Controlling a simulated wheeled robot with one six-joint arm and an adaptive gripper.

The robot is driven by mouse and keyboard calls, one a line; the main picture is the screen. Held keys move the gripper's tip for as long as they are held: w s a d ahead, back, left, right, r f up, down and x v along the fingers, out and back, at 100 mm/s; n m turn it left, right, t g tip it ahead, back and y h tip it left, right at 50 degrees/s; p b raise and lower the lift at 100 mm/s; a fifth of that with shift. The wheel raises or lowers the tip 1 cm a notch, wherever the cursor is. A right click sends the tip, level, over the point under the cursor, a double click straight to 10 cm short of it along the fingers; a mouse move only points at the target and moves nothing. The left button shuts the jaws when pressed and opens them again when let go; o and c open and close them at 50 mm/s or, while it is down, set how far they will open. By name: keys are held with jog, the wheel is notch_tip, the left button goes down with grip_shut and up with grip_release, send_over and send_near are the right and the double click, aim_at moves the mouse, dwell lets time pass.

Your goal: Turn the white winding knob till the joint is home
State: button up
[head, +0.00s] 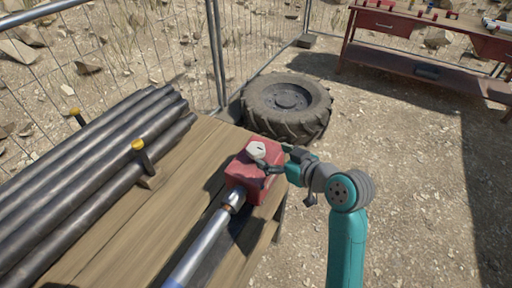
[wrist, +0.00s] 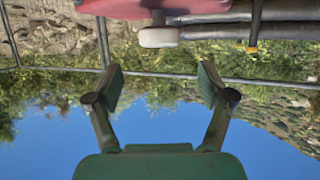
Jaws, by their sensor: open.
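The white winding knob (head: 257,150) sits on top of a red block (head: 243,180) at the wooden bench's right end. A metal rod (head: 205,240) with a collar runs from the block toward the front. My gripper (head: 274,165) is at the block's right side, close to the knob. In the wrist view, which looks upside down, my gripper (wrist: 160,82) is open with nothing between its fingers. The knob (wrist: 158,38) shows there below the red block (wrist: 165,8), centred between the fingers but outside their tips. I cannot tell the joint's exact state.
Several dark pipes (head: 95,180) lie on the bench's left, held by yellow-topped posts (head: 139,146). A tyre (head: 287,104) lies on the ground behind. A wire fence (head: 160,45) runs along the back. A red workbench (head: 415,50) stands back right. Open ground lies at right.

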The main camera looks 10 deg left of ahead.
aim_at(258, 149)
jog(key=x, duration=0.8)
jog(key=shift+w+a+f, duration=0.1)
jog(key=shift+w+a, duration=0.05)
jog(key=shift+w, duration=0.05)
jog(key=c, duration=1.2)
